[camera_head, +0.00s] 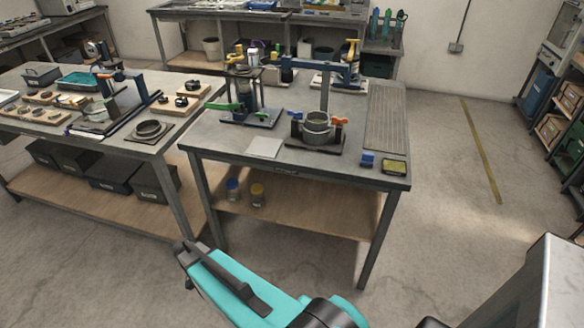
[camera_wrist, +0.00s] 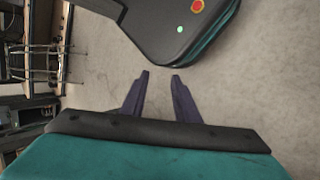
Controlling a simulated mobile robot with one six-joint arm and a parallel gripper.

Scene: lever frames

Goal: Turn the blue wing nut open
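A clamp stand with a green handle (camera_head: 222,107) stands on the bench's left. A pale flat sheet (camera_head: 265,147) lies at its front, beside bare top. Another loaded bench (camera_head: 90,140) stands left. Shelves (camera_head: 566,130) line the right. Floor (camera_head: 450,230) before the shelves is clear.

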